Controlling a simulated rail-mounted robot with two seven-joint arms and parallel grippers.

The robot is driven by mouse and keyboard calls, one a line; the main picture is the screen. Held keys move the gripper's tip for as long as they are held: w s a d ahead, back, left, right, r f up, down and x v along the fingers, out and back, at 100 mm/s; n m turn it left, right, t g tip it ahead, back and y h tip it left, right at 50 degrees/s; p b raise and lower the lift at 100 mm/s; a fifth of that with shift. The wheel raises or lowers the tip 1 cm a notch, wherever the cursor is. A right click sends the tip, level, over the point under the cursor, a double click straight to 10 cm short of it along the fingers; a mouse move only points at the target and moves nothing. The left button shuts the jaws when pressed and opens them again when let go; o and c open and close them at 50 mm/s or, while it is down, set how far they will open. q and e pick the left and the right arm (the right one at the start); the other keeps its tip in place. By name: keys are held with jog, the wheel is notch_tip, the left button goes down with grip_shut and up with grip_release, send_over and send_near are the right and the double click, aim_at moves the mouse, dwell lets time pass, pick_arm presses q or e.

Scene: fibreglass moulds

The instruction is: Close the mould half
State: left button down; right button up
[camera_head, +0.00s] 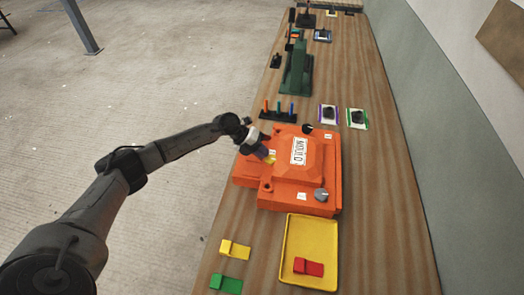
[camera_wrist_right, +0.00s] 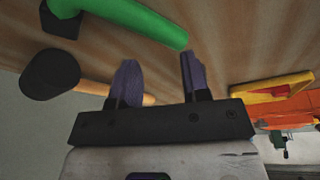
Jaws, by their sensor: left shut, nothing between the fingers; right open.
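The orange mould (camera_head: 316,170) lies on the wooden bench with a raised middle and a white label reading MOULD. Its upper part sits over a wider orange base (camera_head: 247,172) that shows at the left; I cannot tell whether a gap is between them. My left gripper (camera_head: 267,156) is shut and empty at the mould's upper left edge, by a small yellow patch; contact is unclear. My right gripper (camera_wrist_right: 156,62) is open and empty in the right wrist view, with two purple fingers. Part of the orange mould also shows at that view's right edge (camera_wrist_right: 295,108).
A yellow tray (camera_head: 288,262) with a red block (camera_head: 308,267) stands in front of the mould. A yellow block (camera_head: 235,249) and a green block (camera_head: 226,284) lie left of it. Behind are a peg rack (camera_head: 278,115), a green machine (camera_head: 297,75) and two cards (camera_head: 356,118).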

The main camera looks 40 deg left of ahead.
pick_arm(q)
jog(key=shift+s+f+p, duration=0.2)
jog(key=shift+p, duration=0.35)
pick_arm(e)
jog(key=shift+r, duration=0.4)
notch_tip(320, 180, up, 4)
jog(key=p, duration=0.3)
jog(key=shift+f+p, duration=0.15)
jog(key=shift+p, duration=0.15)
jog(key=shift+d+f+b, duration=0.15)
jog(key=shift+f+b, duration=0.6)
jog(key=shift+f, duration=0.05)
pick_arm(q)
jog(key=v, duration=1.2)
jog(key=shift+a, duration=0.15)
jog(key=shift+w+r, duration=0.1)
jog(key=shift+w, duration=0.05)
